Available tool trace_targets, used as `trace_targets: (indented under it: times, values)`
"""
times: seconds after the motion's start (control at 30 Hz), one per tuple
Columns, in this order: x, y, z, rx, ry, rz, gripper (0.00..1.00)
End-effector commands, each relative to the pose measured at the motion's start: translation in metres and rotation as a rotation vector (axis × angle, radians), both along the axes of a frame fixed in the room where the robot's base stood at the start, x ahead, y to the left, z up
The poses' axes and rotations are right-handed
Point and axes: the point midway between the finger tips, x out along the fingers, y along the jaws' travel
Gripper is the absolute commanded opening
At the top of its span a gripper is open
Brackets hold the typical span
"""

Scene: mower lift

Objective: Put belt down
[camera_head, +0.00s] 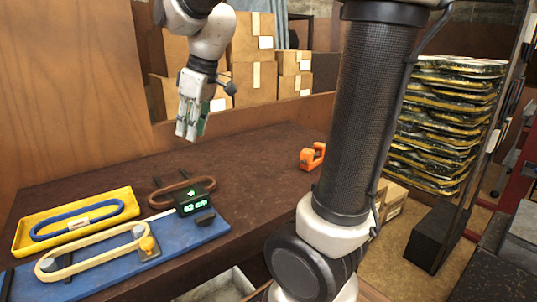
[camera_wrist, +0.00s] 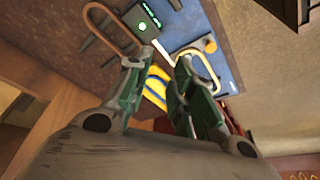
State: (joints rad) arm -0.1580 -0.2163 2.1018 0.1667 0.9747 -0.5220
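My gripper (camera_head: 190,132) hangs in the air above the back of the brown bench, fingers pointing down. In the wrist view its two fingers (camera_wrist: 158,64) stand apart with no belt between them. A brown belt (camera_head: 182,192) lies on the bench beside a dark gauge (camera_head: 195,200) with a green readout, seemingly "62 cm". A blue belt (camera_head: 78,220) lies in a yellow tray (camera_head: 22,243) at the left. A cream belt (camera_head: 95,252) lies on a blue board (camera_head: 205,232), by a yellow knob (camera_head: 148,244). The wrist view also shows the brown belt (camera_wrist: 108,12).
An orange object (camera_head: 312,156) sits on the bench (camera_head: 250,165) at the right. Cardboard boxes (camera_head: 253,80) are stacked behind a low wooden wall. My arm blocks part of the bench's right side. The bench below my gripper is clear.

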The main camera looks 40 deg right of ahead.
Motion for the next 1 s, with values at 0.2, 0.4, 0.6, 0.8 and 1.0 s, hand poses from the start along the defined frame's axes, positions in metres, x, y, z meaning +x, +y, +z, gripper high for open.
trace_targets:
  times: [0.2, 0.4, 0.6, 0.8, 1.0]
  values:
    - [-0.121, -0.068, -0.012, 0.006, -0.033, -0.386, 0.24]
    - [-0.174, -0.09, -0.034, 0.015, -0.052, -0.577, 0.24]
    - [-0.183, -0.094, -0.038, 0.017, -0.055, -0.613, 0.24]
    - [-0.182, -0.094, -0.038, 0.018, -0.054, -0.611, 0.24]
    - [-0.182, -0.094, -0.038, 0.017, -0.055, -0.61, 0.24]
